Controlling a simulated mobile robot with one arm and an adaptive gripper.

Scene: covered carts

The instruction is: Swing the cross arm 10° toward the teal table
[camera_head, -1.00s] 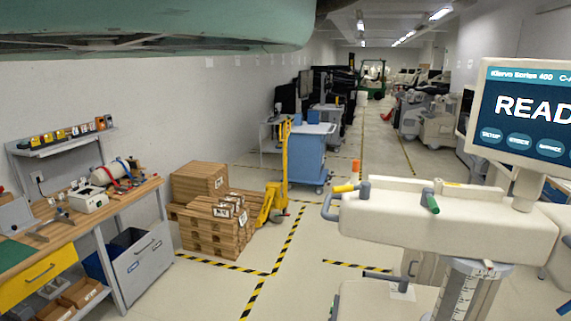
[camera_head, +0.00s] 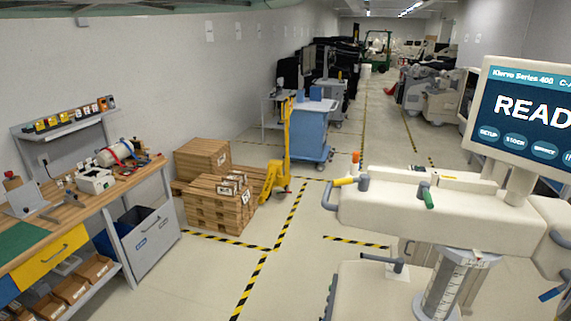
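A cream machine with a thick horizontal beam (camera_head: 450,222) stands at the right; this looks like the cross arm. It sits on a short column (camera_head: 443,284) with a marked scale ring. Grey handles with a yellow grip (camera_head: 343,182) and a green grip (camera_head: 428,199) are on its left end and top. A screen (camera_head: 525,112) reading "READ", cut off by the frame edge, stands above it. A thin teal edge (camera_head: 100,9) crosses the top left; I cannot tell whether it is the teal table. My gripper is not in view.
A workbench (camera_head: 148,174) with tools is at the left. Wooden pallets and boxes (camera_head: 213,203), a yellow pallet jack (camera_head: 277,178) and a blue cart (camera_head: 310,135) stand mid-scene. Floor with striped tape (camera_head: 272,250) is clear between the bench and the machine.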

